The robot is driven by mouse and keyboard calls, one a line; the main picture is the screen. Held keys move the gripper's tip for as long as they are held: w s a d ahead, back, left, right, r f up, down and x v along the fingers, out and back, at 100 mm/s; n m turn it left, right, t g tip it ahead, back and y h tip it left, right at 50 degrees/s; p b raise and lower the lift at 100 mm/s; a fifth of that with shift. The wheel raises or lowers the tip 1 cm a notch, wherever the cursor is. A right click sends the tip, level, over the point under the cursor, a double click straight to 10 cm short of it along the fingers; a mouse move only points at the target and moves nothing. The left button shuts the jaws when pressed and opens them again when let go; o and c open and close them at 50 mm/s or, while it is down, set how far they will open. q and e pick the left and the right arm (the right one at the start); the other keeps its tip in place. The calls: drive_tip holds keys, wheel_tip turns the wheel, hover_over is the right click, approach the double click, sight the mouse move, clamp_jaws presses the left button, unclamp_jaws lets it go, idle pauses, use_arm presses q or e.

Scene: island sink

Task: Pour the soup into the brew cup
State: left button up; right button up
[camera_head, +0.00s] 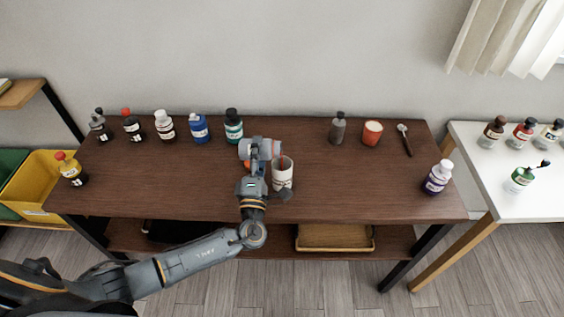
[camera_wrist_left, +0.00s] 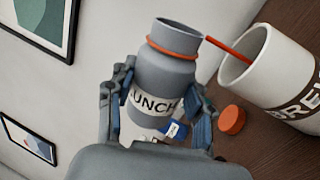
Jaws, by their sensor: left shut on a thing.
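My left gripper (camera_head: 254,170) is shut on a grey soup jar (camera_head: 262,149), held tilted onto its side above the table. In the left wrist view the jar (camera_wrist_left: 165,72) has an orange ring near its mouth and a label reading "UNCH"; the gripper (camera_wrist_left: 158,98) clasps its sides. A thin red stream (camera_wrist_left: 228,51), apparently soup, runs from the jar's mouth into the brew cup. The white brew cup (camera_head: 283,175) stands upright on the table beside the gripper; it also shows in the wrist view (camera_wrist_left: 280,78) with "BRE" lettering. The liquid level inside is hidden.
An orange lid (camera_wrist_left: 232,119) lies on the table (camera_head: 340,185) near the cup.

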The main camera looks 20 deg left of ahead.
use_arm(q)
drive_tip(key=shift+d+r+m+p, duration=0.1)
drive_tip(key=shift+r+m+p, duration=0.2)
drive_tip(key=shift+m+p, duration=0.45)
idle(1.0)
drive_tip(key=shift+w+d+f+m+h+p, duration=0.15)
drive_tip(key=shift+f+m+h+p, duration=0.15)
drive_tip(key=shift+m+h+p, duration=0.55)
idle(0.9)
